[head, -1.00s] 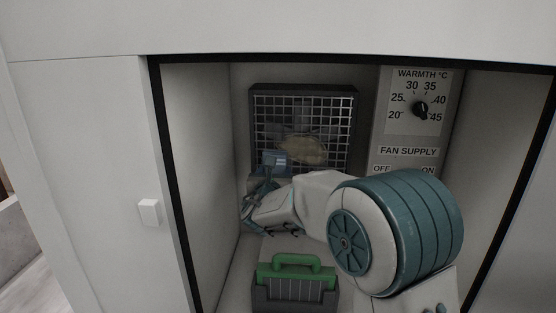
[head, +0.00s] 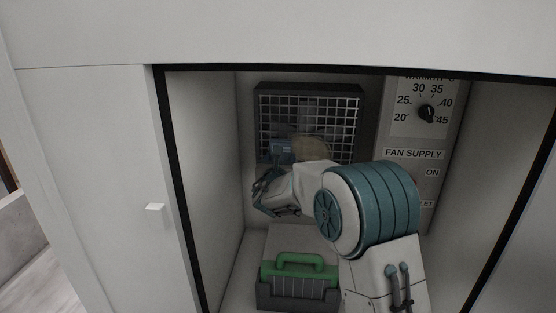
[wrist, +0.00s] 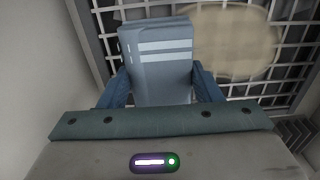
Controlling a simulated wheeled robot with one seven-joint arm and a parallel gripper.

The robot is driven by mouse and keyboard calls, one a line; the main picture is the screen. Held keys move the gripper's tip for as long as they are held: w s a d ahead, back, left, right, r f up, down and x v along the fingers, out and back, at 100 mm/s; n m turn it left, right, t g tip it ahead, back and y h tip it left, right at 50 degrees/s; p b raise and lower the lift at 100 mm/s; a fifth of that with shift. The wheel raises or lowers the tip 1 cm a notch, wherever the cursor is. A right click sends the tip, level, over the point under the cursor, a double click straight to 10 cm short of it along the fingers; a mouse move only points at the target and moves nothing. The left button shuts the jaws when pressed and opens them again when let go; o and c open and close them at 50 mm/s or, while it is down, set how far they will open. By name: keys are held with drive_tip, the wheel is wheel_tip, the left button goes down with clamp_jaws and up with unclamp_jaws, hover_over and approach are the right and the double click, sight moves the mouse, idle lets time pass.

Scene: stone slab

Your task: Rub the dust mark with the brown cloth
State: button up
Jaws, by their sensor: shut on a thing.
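The dust mark is a tan, rounded patch (head: 314,149) on the wire grille of the fan at the back of the cabinet. It shows large at the upper right of the wrist view (wrist: 236,42). My gripper (wrist: 163,88) is shut on a folded blue-grey cloth (wrist: 158,60) with pale stripes; no brown cloth shows. In the head view the cloth (head: 283,149) is just left of the mark, overlapping its left edge. The wrist view shows it beside the mark, in front of the grille. I cannot tell whether it touches the grille.
The dark-framed fan (head: 265,101) fills the back wall's middle. A panel with a warmth dial (head: 427,114) and fan supply labels is to its right. A dark case with a green handle (head: 300,271) stands below my arm. The cabinet's left wall (head: 205,170) is close to my gripper.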

drive_tip(key=shift+w, duration=0.95)
idle(0.6)
drive_tip(key=shift+d+b, duration=0.15)
drive_tip(key=shift+b, duration=0.15)
